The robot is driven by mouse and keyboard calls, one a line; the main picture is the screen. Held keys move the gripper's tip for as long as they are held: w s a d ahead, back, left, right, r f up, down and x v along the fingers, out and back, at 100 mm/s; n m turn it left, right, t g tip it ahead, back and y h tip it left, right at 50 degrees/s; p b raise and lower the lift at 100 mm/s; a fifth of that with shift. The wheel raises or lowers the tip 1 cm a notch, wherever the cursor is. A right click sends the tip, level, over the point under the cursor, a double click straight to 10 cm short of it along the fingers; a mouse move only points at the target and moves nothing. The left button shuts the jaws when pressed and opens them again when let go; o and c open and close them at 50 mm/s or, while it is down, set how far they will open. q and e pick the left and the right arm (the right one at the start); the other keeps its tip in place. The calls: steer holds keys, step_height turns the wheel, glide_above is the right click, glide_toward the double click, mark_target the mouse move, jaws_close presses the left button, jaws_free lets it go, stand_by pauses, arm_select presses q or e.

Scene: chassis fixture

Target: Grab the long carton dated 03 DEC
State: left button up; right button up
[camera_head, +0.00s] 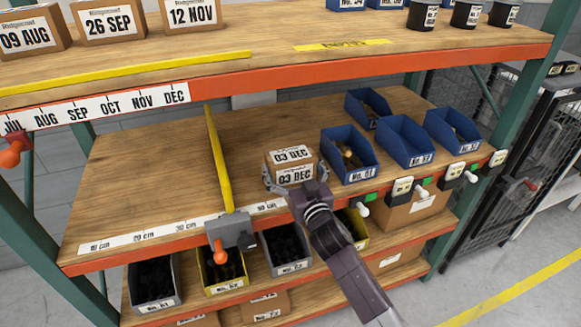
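A brown carton (290,155) sits on the middle wooden shelf, with white labels reading "03 DEC" on its top and front. Its far side is hidden, so I cannot judge its full length. My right gripper (294,177) reaches in from the lower right, in front of the carton. Its fingers are spread wide, one at each side of the carton's front end. The right finger looks slightly apart from the side; contact on the left is unclear. My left gripper is not in view.
Blue bins (349,154) stand close to the right. A yellow divider (219,158) stands to the left, with bare shelf beyond. Bins (287,251) fill the lower shelf.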

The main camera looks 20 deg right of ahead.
steer(key=c, duration=0.8)
steer(key=shift+r, duration=0.1)
steer(key=shift+c, duration=0.2)
